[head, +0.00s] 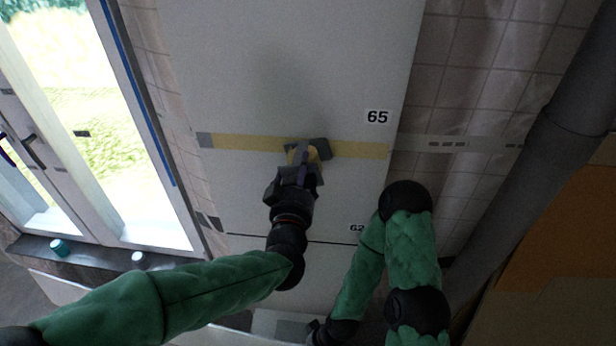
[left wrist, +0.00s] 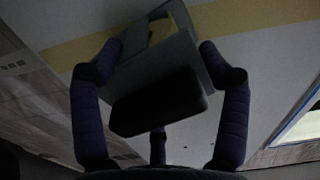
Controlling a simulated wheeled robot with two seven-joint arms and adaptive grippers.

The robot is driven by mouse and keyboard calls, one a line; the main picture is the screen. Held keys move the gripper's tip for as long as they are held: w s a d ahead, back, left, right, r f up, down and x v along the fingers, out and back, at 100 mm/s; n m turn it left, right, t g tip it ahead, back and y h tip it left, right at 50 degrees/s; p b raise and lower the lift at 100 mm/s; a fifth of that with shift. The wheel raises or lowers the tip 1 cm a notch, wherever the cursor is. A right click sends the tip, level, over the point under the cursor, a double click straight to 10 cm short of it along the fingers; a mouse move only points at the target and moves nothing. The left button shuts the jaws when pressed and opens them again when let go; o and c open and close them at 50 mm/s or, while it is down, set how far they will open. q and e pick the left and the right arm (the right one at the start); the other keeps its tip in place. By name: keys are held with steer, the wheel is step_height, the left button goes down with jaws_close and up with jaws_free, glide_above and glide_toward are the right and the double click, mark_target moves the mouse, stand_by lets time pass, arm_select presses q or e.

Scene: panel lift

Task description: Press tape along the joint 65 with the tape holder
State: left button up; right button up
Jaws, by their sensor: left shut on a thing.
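The grey panel (head: 300,60) carries the label 65 (head: 377,117) at its right edge. A pale yellow strip (head: 240,143) runs across the panel along the joint below that label, on both sides of the tape holder. The grey tape holder (head: 321,146) with a yellow part is at the strip, right of its middle. My left gripper (head: 303,158) is shut on it. In the left wrist view the fingers (left wrist: 160,52) flank the holder (left wrist: 150,72), which lies over the strip (left wrist: 255,17). Its contact with the panel is hidden.
A second joint (head: 300,239) with label 62 (head: 356,228) lies lower. A window (head: 150,130) is at left, with small containers (head: 60,247) on its sill. A grey pipe (head: 535,150) slants at right before tiled wall. My right arm is folded low at right.

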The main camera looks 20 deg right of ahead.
mark_target(280, 172)
arm_select(q)
steer(key=shift+w+a+b, duration=0.3)
steer(key=shift+a, duration=0.35)
steer(key=shift+w+a+b, duration=0.25)
steer(key=shift+w+a, duration=0.1)
steer(key=shift+a, duration=0.35)
steer(key=shift+w+a+b, duration=0.3)
steer(key=shift+a, duration=0.35)
steer(key=w+a+b, duration=0.5)
steer(key=a+b, duration=0.4)
steer(key=a, duration=0.2)
steer(key=shift+w+a, duration=0.3)
steer(key=shift+w+a+b, duration=0.15)
steer(key=shift+a+b, duration=0.25)
steer(key=shift+w+a, duration=0.7)
steer(key=shift+a, duration=0.85)
steer(key=shift+w+a, duration=0.65)
steer(key=shift+a, duration=0.9)
steer(key=shift+w+a, duration=0.7)
steer(key=shift+a, duration=0.85)
